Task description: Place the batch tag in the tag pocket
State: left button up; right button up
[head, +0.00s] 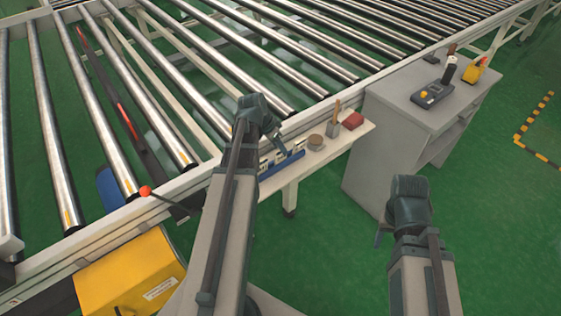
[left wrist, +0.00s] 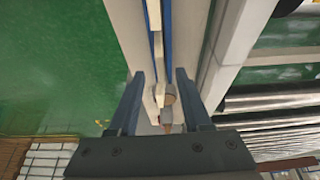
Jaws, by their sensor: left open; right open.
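A blue rack (head: 281,168) with pale pieces in it stands on the narrow shelf at the conveyor's edge. I cannot tell for sure which piece is the batch tag, and I cannot make out the tag pocket. My left gripper (head: 287,150) is open just above the rack and partly hides it. In the left wrist view the open left fingers (left wrist: 160,76) straddle the line of the blue-edged rack (left wrist: 150,20), with nothing clearly held. My right gripper (head: 381,236) is open and empty, low over the green floor in front of the grey cabinet.
The shelf (head: 305,162) also bears a round tin (head: 315,142), a grey cup with a wooden stick (head: 333,128) and a dark red block (head: 352,121). A grey cabinet (head: 400,120) stands to the right with a handheld device (head: 432,95). A yellow box (head: 130,275) is at lower left.

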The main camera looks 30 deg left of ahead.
aim_at(279, 157)
pick_arm(q)
jog(key=b+x, duration=0.2)
jog(key=x, duration=0.1)
jog(key=shift+a+f, duration=0.1)
jog(key=shift+f, duration=0.2)
jog(key=shift+r, duration=0.1)
grip_shut()
